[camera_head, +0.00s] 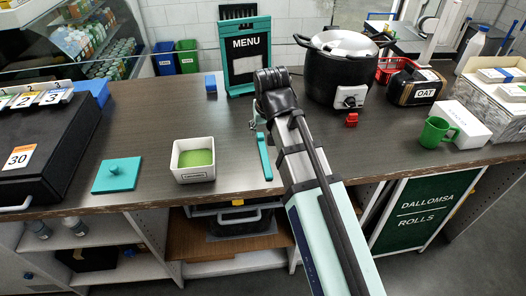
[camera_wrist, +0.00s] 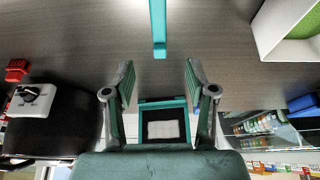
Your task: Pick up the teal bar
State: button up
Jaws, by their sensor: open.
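The teal bar (camera_head: 264,156) lies flat on the dark wooden counter, just left of my arm in the head view. In the wrist view the teal bar (camera_wrist: 158,28) runs down from the top edge, and its near end lies ahead of the gap between my fingers. My gripper (camera_wrist: 158,75) is open with nothing between its fingers, and the bar is apart from them. In the head view my gripper (camera_head: 256,124) is mostly hidden behind my wrist, near the far end of the bar.
A white square container (camera_head: 194,174) with green contents stands left of the bar. A teal lid (camera_head: 117,174) lies farther left. The menu stand (camera_head: 245,60) is behind my arm. A black pot (camera_head: 340,72) and a red block (camera_head: 351,120) are to the right, with a green mug (camera_head: 436,132) beyond.

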jog(key=p, duration=0.1)
send_near(263, 147)
jog(key=x, duration=0.2)
jog(key=shift+w+a+f, duration=0.1)
jog(key=shift+a+f, duration=0.05)
jog(key=shift+f, duration=0.15)
jog(key=shift+p+x, duration=1.2)
jog(key=shift+x, duration=1.55)
grip_shut()
